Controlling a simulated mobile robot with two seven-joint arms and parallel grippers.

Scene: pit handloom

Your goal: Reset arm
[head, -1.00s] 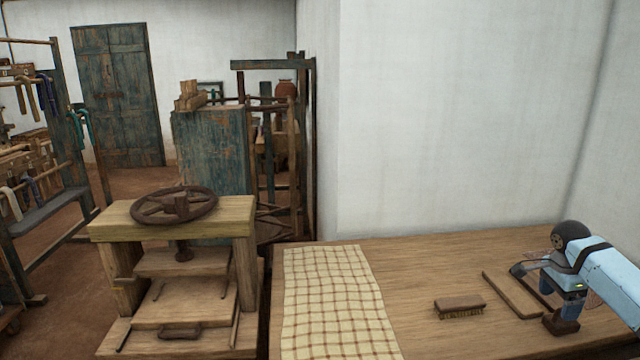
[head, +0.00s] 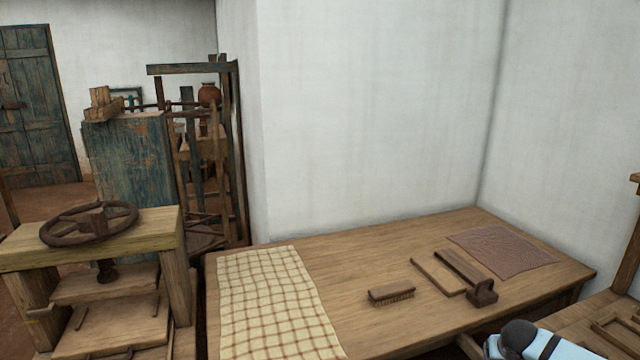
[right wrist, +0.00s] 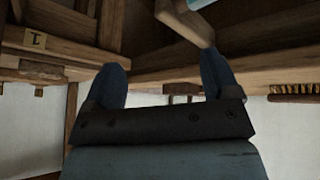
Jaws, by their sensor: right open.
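My right gripper (right wrist: 163,78) shows in the right wrist view, its two dark fingers spread apart with nothing between them. Wooden beams lie beyond the fingers. In the head view, part of my light-blue right arm with a dark joint shows at the bottom, in front of the wooden table (head: 370,290); the fingers cannot be made out there. My left gripper is not in view.
The table holds a checked cloth (head: 272,300), a brush (head: 391,295), a flat board (head: 437,274), a dark wooden tool (head: 481,291) and a brown mat (head: 502,251). A press with a wheel (head: 90,222) stands at left. White walls close the back.

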